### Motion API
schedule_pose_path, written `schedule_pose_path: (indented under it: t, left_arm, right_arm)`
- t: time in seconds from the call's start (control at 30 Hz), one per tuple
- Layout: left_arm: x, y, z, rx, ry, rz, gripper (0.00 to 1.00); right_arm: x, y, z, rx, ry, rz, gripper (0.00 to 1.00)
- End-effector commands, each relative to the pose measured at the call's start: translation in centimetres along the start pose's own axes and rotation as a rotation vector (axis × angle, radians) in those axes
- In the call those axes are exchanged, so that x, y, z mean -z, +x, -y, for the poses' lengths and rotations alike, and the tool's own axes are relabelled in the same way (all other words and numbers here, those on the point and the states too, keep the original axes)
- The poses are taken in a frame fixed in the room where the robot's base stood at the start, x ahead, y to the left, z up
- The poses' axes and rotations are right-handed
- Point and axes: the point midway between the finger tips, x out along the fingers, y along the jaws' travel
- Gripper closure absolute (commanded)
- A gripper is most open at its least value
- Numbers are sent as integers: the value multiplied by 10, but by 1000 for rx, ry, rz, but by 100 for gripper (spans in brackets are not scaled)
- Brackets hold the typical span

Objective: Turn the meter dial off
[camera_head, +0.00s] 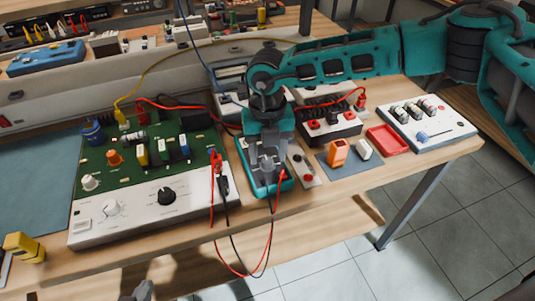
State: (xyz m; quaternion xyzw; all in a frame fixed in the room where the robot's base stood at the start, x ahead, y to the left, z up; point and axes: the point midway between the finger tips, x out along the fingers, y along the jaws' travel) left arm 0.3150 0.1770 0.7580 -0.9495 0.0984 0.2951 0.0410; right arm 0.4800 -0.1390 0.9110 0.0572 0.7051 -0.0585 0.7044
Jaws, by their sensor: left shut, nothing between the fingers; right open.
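A handheld meter with a teal case (286,185) lies near the front edge of the bench. Red and black leads run from its lower end. My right arm comes in from the right, and its gripper (267,168) points down over the meter, hiding most of its face and the dial. The fingers are open; I cannot tell whether they touch the dial. My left gripper (139,292) shows only as a grey tip at the bottom edge, shut and empty, in front of the bench and away from the meter.
A green circuit trainer (110,220) with a white front panel and knobs stands left of the meter. Its leads loop below the bench edge. Right of the meter are a small orange device (338,152), a red tray (387,140) and a white switch box (448,131). A yellow object (24,247) lies front left.

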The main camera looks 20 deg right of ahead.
Motion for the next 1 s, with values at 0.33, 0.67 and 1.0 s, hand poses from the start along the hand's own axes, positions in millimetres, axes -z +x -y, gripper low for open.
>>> schedule_pose_path:
  t: [0.33, 0.67, 1.0]
  left_arm:
    - [0, 0, 0, 0, 1, 1, 100]
    - [0, 0, 0, 0, 2, 1, 100]
    - [0, 0, 0, -1, 2, 1, 100]
  right_arm:
    - [0, 18, 0, -1, 0, 1, 46]
    - [0, 17, 0, -1, 0, 1, 64]
    - [0, 17, 0, -1, 0, 1, 96]
